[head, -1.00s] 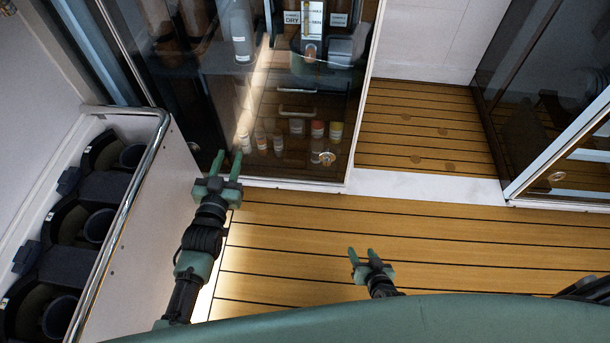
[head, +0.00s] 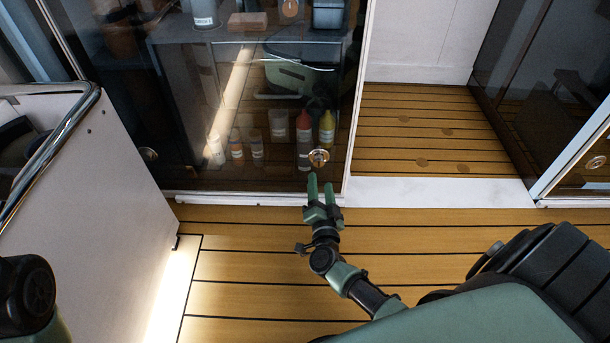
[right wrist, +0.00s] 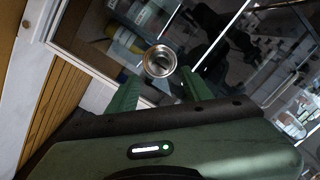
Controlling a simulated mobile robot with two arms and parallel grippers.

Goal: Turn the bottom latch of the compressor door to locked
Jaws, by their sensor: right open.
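A round metal latch (head: 318,157) sits low on the dark glass door (head: 290,178), near its lower right corner. Its recessed round face also shows in the right wrist view (right wrist: 160,62); I cannot tell which way it is turned. My right gripper (head: 320,183) is just below the latch in the head view, its two green fingers apart with nothing between them. In the right wrist view my right gripper (right wrist: 159,76) has a finger on either side, with the latch ahead between the tips. I cannot tell whether they touch it. My left gripper is out of view.
Several bottles (head: 304,135) stand behind the glass. Another round fitting (head: 148,154) is at the door's lower left. A white cabinet with a metal rail (head: 70,125) stands at the left. The wooden floor (head: 240,255) is clear; another glass panel (head: 510,90) stands at the right.

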